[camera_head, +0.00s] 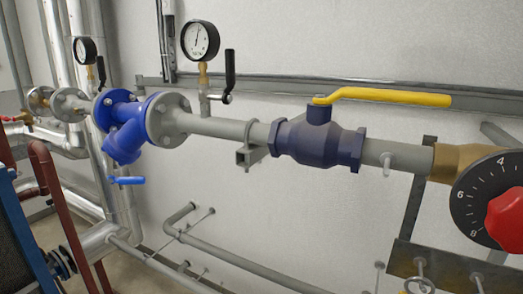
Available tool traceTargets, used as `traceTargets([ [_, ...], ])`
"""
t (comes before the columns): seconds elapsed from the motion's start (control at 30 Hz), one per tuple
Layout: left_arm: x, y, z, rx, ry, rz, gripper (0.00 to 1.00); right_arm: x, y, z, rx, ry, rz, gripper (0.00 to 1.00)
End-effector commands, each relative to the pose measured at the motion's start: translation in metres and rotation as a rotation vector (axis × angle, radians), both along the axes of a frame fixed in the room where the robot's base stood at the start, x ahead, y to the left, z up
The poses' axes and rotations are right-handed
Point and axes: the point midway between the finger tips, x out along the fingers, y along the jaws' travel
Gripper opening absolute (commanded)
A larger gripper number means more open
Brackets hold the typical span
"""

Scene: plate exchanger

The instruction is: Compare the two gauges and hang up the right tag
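Two round black-rimmed gauges with white faces stand on brass stems above the pipe. The nearer, larger gauge (200,40) is right of the strainer; its needle looks roughly upright, but its numbers are too small to read. The farther gauge (85,49) is turned partly sideways and its reading cannot be told. No tag can be clearly made out. A dark metal plate with rings or hooks (449,268) shows at the bottom right, cut off by the picture edge. Neither gripper is in view.
A grey pipe (225,128) carries a blue strainer (128,121) and a dark blue valve (317,142) with a yellow lever (385,97). A black dial with a red knob (507,215) is at the right edge. Blue and red metalwork (57,207) stands at the lower left.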

Motion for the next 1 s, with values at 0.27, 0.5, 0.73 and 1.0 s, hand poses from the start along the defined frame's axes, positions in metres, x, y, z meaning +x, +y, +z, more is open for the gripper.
traceTargets([
  [0.27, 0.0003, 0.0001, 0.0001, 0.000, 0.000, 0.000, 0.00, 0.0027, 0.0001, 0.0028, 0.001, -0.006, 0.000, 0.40],
  [0.5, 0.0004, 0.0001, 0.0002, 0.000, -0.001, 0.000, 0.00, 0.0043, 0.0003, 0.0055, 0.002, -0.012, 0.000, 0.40],
  [0.73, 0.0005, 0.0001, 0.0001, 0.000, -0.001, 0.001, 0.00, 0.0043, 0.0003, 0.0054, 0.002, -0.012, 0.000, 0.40],
  [1.0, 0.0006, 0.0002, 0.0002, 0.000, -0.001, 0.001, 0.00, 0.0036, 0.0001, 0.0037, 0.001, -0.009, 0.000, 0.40],
])
